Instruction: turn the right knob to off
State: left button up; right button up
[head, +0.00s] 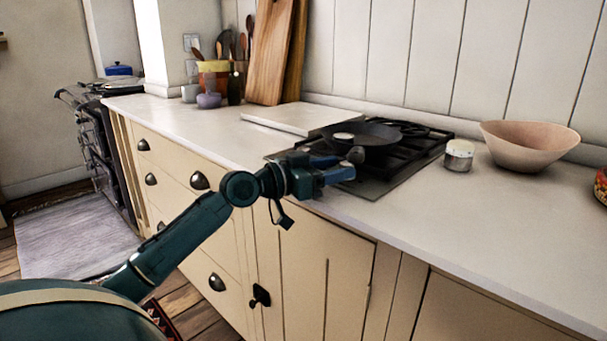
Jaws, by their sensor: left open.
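The gas hob (377,186) is set into the worktop, with black grates and a metal front plate. My left gripper (341,167) is over the hob's front left part, with its fingers pointing right. It is open, and I see nothing held in it. A small dark rounded piece (356,155) shows just at the fingertips. I cannot tell whether it is a knob or part of the pan, or whether the fingers touch it. No knob shows clearly; my gripper hides part of the hob's front. My right gripper is out of view.
A dark frying pan (368,138) sits on the hob. A small white-lidded jar (459,155) and a pinkish bowl (530,147) stand to its right. A pale board (297,118) lies behind left. The front right worktop (480,230) is clear.

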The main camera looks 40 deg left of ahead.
pick_arm(q)
jog(key=b+v, duration=0.1)
jog(key=v, duration=1.1)
jog(key=shift+b, duration=0.3)
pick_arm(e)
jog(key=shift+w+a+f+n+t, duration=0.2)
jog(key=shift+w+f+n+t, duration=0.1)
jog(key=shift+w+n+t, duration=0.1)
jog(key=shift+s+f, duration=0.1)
